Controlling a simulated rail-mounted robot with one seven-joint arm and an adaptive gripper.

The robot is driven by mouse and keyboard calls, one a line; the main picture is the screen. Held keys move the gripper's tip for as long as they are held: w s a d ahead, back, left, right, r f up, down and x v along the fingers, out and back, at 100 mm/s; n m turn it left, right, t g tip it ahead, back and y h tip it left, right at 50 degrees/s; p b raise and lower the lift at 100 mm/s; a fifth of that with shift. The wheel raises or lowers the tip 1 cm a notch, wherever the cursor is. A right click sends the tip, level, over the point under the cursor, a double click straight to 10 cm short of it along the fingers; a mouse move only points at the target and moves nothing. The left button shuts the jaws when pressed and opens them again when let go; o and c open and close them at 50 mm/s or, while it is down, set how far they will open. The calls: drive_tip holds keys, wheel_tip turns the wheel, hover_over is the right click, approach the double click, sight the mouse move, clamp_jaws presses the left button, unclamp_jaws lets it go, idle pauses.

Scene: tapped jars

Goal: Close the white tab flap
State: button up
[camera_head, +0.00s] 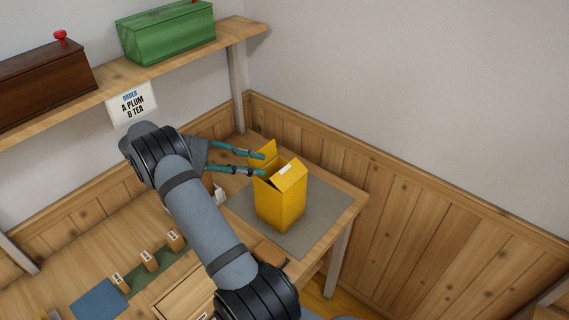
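A yellow box (283,207) stands upright on a grey mat (317,225) at the right end of the bench. One top flap (292,178) carries a white tab (286,169) and slopes over the right part of the box top, with a dark gap under its left edge. Another yellow flap (263,152) stands raised at the back left. My gripper (263,163) comes in from the left with its two teal fingers apart. Its fingertips are at the box's upper left, by the raised flap. I cannot tell whether they touch it.
A shelf (180,63) above the bench holds a green box (166,34) and a dark brown box (42,82). An order sign (132,104) hangs from it. Small labelled blocks (149,260) stand at the lower left. The mat is bare right of the box.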

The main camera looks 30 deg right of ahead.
sight(285, 171)
drive_tip(key=p+x, duration=0.1)
drive_tip(key=x, duration=0.8)
clamp_jaws()
idle(0.4)
